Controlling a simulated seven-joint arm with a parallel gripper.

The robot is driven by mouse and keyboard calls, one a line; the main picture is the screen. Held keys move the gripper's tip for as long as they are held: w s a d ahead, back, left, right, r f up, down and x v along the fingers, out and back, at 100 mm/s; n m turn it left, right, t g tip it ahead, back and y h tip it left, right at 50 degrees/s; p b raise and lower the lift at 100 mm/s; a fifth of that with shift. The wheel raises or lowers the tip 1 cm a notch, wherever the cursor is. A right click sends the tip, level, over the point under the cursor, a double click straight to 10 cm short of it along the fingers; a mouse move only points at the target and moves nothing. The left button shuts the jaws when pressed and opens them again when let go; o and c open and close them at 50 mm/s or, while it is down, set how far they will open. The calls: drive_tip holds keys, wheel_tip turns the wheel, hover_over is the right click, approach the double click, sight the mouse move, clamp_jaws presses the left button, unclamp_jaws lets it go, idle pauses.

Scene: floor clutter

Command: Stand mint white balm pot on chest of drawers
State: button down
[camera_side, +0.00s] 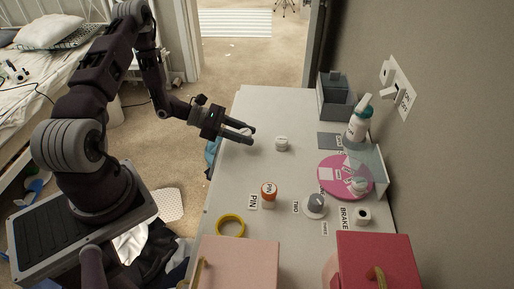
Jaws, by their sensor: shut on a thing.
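My gripper (247,133) is over the left edge of a long pale top (240,170), perhaps that of the chest of drawers; its front is hidden. The fingers point right and are shut on a small pale thing, mostly hidden between the tips; I cannot tell whether it is the balm pot. A small round white pot (282,144) stands upright on the top, just right of the fingertips and apart from them.
A pink disc (335,175), a spray bottle (358,125) and a grey bin (335,98) are to the right. An orange-capped pot (268,192), a yellow ring (231,226), a pink box (238,262) and a red box (372,262) are nearer. The top's far left is clear.

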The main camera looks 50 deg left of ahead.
drive_tip(key=shift+f, duration=1.6)
drive_tip(key=shift+f, duration=0.1)
drive_tip(key=c, duration=1)
unclamp_jaws()
drive_tip(key=shift+o, duration=0.2)
